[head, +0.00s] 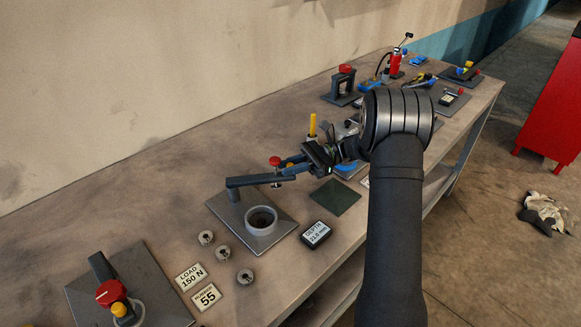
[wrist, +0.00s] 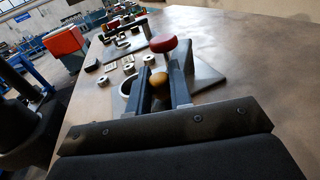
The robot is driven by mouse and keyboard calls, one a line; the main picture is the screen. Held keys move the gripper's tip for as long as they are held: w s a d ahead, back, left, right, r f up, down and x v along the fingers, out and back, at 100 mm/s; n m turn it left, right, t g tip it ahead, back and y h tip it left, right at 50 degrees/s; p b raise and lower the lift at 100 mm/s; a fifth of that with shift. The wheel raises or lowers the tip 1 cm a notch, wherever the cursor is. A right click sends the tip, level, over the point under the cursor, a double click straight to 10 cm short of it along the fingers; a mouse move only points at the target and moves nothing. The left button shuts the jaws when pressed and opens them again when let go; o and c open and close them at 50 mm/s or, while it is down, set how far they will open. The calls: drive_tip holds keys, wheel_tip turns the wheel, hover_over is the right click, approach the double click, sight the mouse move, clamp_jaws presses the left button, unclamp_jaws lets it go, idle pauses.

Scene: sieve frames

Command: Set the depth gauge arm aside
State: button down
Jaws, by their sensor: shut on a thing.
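The depth gauge arm (head: 258,181) is a dark horizontal beam on a post at the left of a grey base plate (head: 268,240). It swings out to the right, behind a light ring-shaped cup (head: 261,217) on that plate. The exact contact is hidden.
A display reading DEPTH (head: 317,234) and a dark green mat (head: 335,197) lie right of the plate. Several small metal rings (head: 223,253) and two label cards (head: 191,276) lie in front. A red-knobbed fixture (head: 110,293) stands at front left. Tools crowd the far end.

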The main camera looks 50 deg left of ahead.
drive_tip(key=c, duration=1.3)
unclamp_jaws()
drive_tip(key=shift+c, duration=0.2)
drive_tip(key=s+d+m+t+y, duration=0.2)
drive_tip(key=s+m+t+y, duration=0.1)
drive_tip(key=s+d+m+t+y, duration=0.2)
drive_tip(key=s+m+t+y, duration=0.1)
drive_tip(key=s, duration=0.1)
drive_tip(key=s+d+m+t+y, duration=0.2)
drive_tip(key=s+m+t+y, duration=0.1)
drive_tip(key=s+y, duration=0.1)
drive_tip(key=shift+d+t, duration=0.3)
drive_tip(key=shift+d, duration=0.1)
drive_tip(key=shift+s+m+t+y, duration=0.6)
drive_tip(key=shift+s+m+t, duration=0.4)
drive_tip(key=shift+s+t, duration=0.3)
drive_tip(key=v, duration=1.7)
drive_tip(key=shift+w+d, duration=0.2)
drive_tip(key=shift+d, duration=0.05)
